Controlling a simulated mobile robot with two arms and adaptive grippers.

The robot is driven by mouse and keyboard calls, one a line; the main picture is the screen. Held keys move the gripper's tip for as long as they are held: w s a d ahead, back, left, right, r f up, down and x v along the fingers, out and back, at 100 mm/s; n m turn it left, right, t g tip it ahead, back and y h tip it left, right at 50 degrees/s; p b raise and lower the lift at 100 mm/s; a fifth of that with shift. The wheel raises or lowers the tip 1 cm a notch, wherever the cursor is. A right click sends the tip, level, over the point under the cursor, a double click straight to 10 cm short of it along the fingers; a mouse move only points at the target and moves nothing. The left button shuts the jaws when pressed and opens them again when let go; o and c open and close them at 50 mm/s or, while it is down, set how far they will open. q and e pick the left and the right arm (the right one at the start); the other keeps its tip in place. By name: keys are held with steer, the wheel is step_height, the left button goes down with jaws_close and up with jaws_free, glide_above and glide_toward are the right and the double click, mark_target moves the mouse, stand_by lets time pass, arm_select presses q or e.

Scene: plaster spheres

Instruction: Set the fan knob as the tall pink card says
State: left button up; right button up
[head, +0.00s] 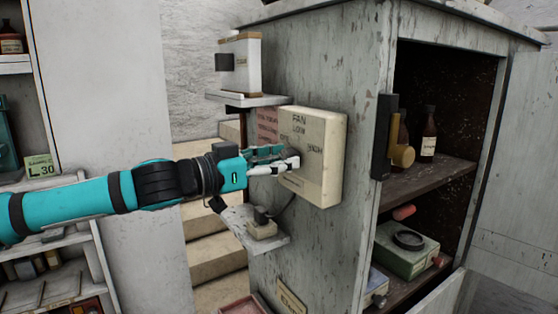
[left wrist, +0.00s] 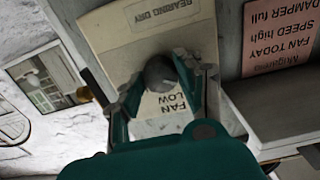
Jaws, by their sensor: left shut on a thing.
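The fan box (head: 325,150) is a cream panel on the side of the grey cabinet, with "FAN" and "LOW" printed near its top. My left gripper (head: 290,164) reaches it from the left and hides the knob in the head view. In the left wrist view, the dark round fan knob (left wrist: 160,73) sits between the two fingers, and the gripper is shut on it. That view shows the lettering upside down. The pink card (left wrist: 279,42) beside the box reads "FAN TODAY", "SPEED high", "DAMPER full"; it is partly hidden in the head view (head: 266,122). My right gripper is not in view.
A small shelf (head: 250,100) carrying a white box stands above my left arm. A lower shelf (head: 235,222) with a small switch-like device lies below it. The open cabinet at right holds bottles (head: 429,134) and a green box (head: 408,250). A shelf unit stands at far left.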

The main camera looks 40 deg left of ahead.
arm_select(q)
steer(key=shift+m+b, duration=0.7)
steer(key=shift+m, duration=11.2)
steer(key=o, duration=1.2)
steer(key=shift+c, duration=0.2)
